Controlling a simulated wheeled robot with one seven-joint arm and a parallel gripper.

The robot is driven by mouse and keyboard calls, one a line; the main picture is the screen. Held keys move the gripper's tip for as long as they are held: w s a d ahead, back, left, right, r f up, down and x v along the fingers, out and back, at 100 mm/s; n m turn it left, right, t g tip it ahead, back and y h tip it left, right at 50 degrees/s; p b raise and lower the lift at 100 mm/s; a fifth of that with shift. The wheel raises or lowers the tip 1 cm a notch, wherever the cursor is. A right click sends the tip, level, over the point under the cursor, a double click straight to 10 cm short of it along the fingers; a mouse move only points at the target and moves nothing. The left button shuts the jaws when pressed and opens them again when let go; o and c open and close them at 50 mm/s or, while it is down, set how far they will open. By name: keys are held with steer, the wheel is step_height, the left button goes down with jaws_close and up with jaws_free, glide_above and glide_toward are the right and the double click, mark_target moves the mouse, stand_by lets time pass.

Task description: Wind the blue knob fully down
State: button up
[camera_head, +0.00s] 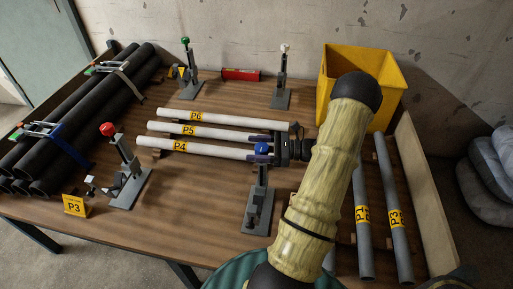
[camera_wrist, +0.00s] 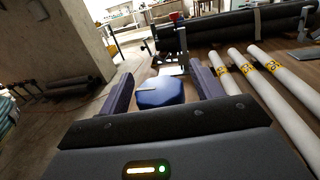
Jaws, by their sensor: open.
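The blue knob (camera_head: 262,149) tops a grey clamp stand (camera_head: 259,200) near the front middle of the table. In the wrist view the blue knob (camera_wrist: 160,93) sits between the two fingers, with a gap visible on each side. My gripper (camera_head: 258,147) is open around the knob; it also shows in the wrist view (camera_wrist: 158,76). Its body is dark, and its fingers are dark purple. The head view does not clearly show the knob's screw below it.
White pipes P4 (camera_head: 191,147), P5 (camera_head: 211,130) and P6 (camera_head: 225,118) lie just behind the knob. Other clamps have red (camera_head: 107,129), green (camera_head: 185,41) and white (camera_head: 285,47) knobs. A yellow bin (camera_head: 390,85) and grey pipes (camera_head: 392,195) are right. Black pipes (camera_head: 75,105) lie left.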

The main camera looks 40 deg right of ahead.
steer(key=v, duration=1.7)
steer(key=shift+d+b, duration=0.15)
steer(key=shift+b, duration=0.15)
steer(key=shift+s, duration=0.3)
